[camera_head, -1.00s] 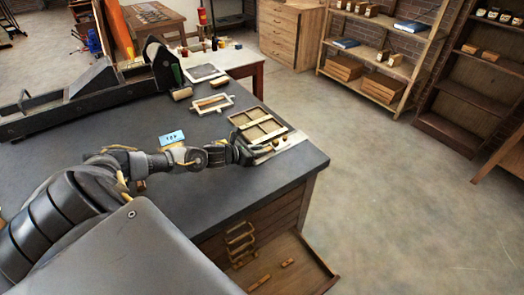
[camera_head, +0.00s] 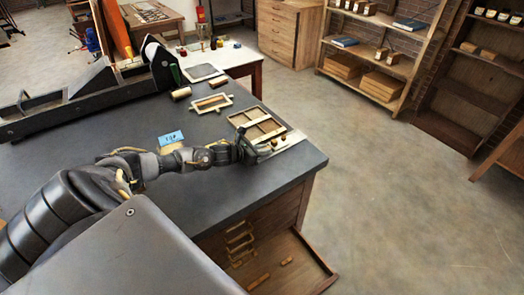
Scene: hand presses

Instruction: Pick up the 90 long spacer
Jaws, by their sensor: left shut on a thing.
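My left gripper (camera_head: 258,153) is low at the near right side of a divided wooden tray (camera_head: 241,120), over a pale board (camera_head: 289,142). Its jaws are shut on a small piece, mostly hidden by the fingers; I cannot read a size on it. Small brown knob-like pieces (camera_head: 274,143) stand on the pale board just right of the fingers. A blue card (camera_head: 171,137) with dark writing, too small to read surely, stands behind my left forearm. My right gripper is not in view.
A dark press (camera_head: 105,88) stands along the far left of the table (camera_head: 226,197). A wooden frame (camera_head: 212,104) and a small roller (camera_head: 181,93) lie behind the tray. An open drawer (camera_head: 318,278) with wooden sticks (camera_head: 258,282) juts out below the table edge.

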